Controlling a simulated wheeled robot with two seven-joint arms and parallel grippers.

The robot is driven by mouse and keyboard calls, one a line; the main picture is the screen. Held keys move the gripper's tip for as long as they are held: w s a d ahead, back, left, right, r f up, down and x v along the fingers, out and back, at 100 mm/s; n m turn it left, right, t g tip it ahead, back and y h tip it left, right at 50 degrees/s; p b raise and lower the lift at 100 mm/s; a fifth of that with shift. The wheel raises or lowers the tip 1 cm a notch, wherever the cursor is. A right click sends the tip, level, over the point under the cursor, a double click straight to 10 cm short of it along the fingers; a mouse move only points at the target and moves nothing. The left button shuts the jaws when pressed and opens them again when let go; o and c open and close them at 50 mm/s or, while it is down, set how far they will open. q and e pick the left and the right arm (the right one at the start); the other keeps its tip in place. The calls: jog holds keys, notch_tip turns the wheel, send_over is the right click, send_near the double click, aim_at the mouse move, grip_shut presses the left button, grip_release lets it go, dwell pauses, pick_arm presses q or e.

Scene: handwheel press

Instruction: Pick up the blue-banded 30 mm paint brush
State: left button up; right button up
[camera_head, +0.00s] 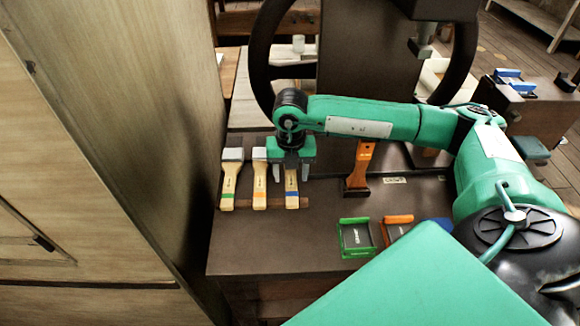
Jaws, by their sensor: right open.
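The blue-banded brush (292,198) lies on the dark bench top at the right end of a row of three brushes. It has a pale wooden handle with a blue band near its lower end. My right gripper (291,173) is open, pointing down, with one finger on each side of this brush as seen from the head. The gripper body hides the brush's upper part. I cannot tell how high the fingertips are above the bench. My left gripper is not in view.
An orange-banded brush (259,188) lies close to the left, with a green-banded brush (229,186) beyond it. Green (355,252) and orange (396,219) trays sit nearer. A large handwheel (260,60) rises behind; a tall panel (130,120) stands left.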

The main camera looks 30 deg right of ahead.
jog(key=shift+f, duration=0.2)
jog(key=c, duration=1)
jog(key=shift+c, duration=0.6)
jog(key=shift+r, duration=0.15)
